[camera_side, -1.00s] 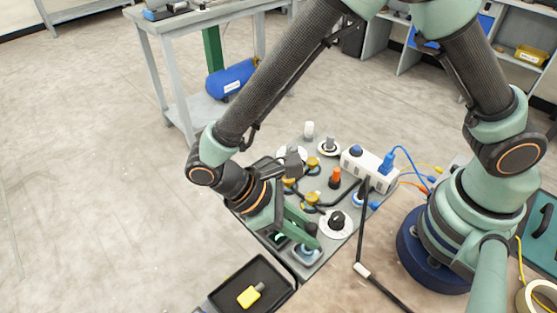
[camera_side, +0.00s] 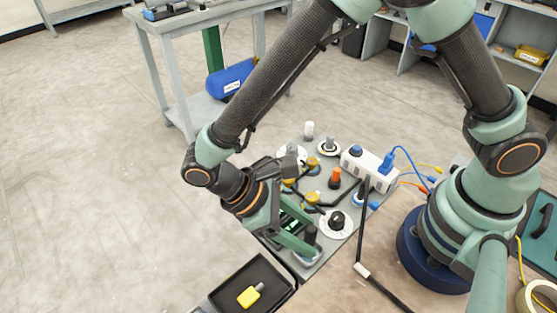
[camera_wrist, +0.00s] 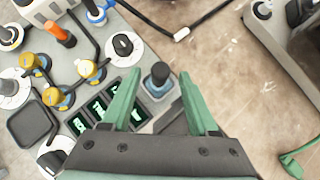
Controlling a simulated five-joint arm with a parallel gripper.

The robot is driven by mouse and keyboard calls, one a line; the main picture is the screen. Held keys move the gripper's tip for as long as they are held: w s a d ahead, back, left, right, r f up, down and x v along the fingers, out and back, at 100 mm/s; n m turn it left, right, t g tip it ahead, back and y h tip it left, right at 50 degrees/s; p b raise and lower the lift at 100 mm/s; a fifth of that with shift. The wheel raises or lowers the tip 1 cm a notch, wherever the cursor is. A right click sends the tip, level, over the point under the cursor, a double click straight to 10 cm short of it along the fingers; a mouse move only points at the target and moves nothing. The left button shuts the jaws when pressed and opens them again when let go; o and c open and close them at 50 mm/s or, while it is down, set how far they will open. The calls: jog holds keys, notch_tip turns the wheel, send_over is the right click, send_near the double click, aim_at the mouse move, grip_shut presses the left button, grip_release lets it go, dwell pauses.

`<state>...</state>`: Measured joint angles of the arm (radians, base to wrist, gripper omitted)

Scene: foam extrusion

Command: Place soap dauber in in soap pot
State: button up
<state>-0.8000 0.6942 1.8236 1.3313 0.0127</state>
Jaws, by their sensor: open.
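A dark upright handle, which looks like the soap dauber (camera_wrist: 159,76), stands in a grey holder, which looks like the soap pot (camera_wrist: 150,100), at the near end of the grey panel. The dauber (camera_side: 310,236) and pot (camera_side: 311,259) also show in the side view, partly behind a finger. My gripper (camera_wrist: 158,84) is open, its green fingers on either side of the dauber with a gap on both sides in the wrist view. The dauber's lower end is hidden inside the pot.
The panel holds knobs, yellow-capped fittings and an orange-topped peg (camera_side: 335,178) close to my gripper. A white power strip (camera_side: 368,168) with a blue plug stands behind. A black tray (camera_side: 228,292) holds a yellow bottle (camera_side: 249,296) at the front left.

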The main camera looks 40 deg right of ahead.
jog(key=v, duration=1)
jog(key=w+d+r+m+t+y, duration=0.2)
jog(key=w+d+r+y, duration=0.1)
jog(key=w+d+r, duration=0.15)
jog(key=d+r+m+t+y, duration=0.1)
jog(key=d+r+m+t, duration=0.2)
jog(key=d, duration=0.7)
jog(key=d+r+m+t+y, duration=0.1)
jog(key=d+r+m+t, duration=0.3)
jog(key=d, duration=0.6)
jog(key=shift+r+t+y, duration=0.3)
jog(key=shift+t+y, duration=0.1)
jog(key=shift+t, duration=0.7)
jog(key=shift+d, duration=0.1)
